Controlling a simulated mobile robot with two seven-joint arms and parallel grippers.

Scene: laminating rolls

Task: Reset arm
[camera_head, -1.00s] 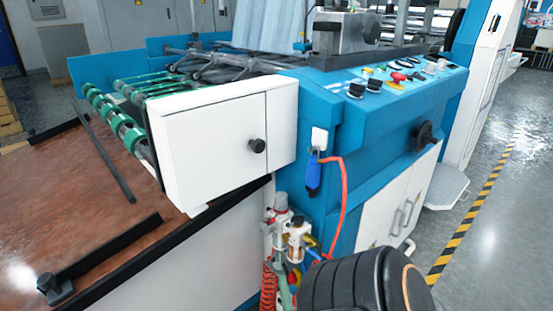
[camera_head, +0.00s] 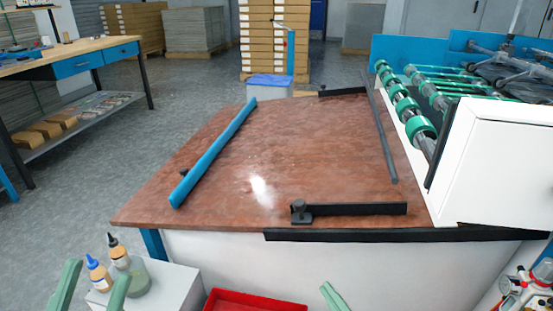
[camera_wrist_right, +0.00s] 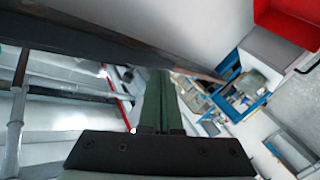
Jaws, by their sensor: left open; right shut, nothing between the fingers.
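My left gripper (camera_head: 98,272) shows at the bottom left of the head view. The tip of my right gripper (camera_head: 328,288) shows at the bottom edge, right of a red tray (camera_head: 255,302). In the right wrist view my right gripper (camera_wrist_right: 156,78) has its green fingers together, with nothing held.
A brown-topped table (camera_head: 290,150) bears a blue bar (camera_head: 215,150) and black guide bars (camera_head: 355,209). A white machine housing (camera_head: 500,155) stands at right. A workbench (camera_head: 75,58) stands at far left, with open floor (camera_head: 90,190) between.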

